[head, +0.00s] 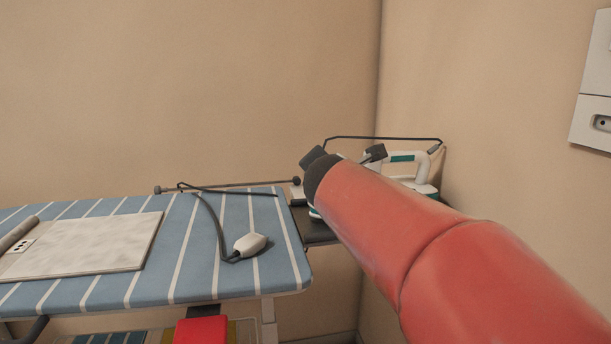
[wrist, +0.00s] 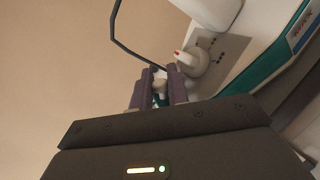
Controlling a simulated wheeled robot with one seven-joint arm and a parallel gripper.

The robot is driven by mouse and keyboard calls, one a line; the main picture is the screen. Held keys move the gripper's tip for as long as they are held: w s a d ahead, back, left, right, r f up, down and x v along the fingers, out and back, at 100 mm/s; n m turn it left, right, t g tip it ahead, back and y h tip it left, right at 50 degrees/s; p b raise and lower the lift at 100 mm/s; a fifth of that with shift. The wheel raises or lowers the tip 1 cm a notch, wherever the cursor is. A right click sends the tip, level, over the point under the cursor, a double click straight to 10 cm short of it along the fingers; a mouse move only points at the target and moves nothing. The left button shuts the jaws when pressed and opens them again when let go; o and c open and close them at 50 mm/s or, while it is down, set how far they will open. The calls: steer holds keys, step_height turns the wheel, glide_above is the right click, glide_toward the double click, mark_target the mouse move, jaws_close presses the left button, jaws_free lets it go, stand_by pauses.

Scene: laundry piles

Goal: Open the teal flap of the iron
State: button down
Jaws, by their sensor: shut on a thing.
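The iron (head: 411,181) is white with teal parts. It sits on the dark rest at the right end of the ironing board, partly hidden behind my red arm. In the wrist view its white and teal body (wrist: 238,62) fills the upper right, with a round dial beside my fingers. My gripper (wrist: 161,88) is at the iron's end, its two purple-grey fingers close together. A small pale and teal piece, seemingly the teal flap (wrist: 158,100), shows between them; the fingers hide most of it. How far the flap is open cannot be seen.
The blue striped ironing board (head: 178,240) extends left, with a pale panel (head: 90,246) and a white corded piece (head: 250,244) on it. Walls stand close behind and to the right.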

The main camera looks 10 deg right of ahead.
steer(key=shift+d+m+y, duration=0.3)
steer(key=shift+m, duration=0.4)
steer(key=c, duration=1.5)
jaws_free()
steer(key=shift+o, duration=0.2)
steer(key=shift+f, duration=0.15)
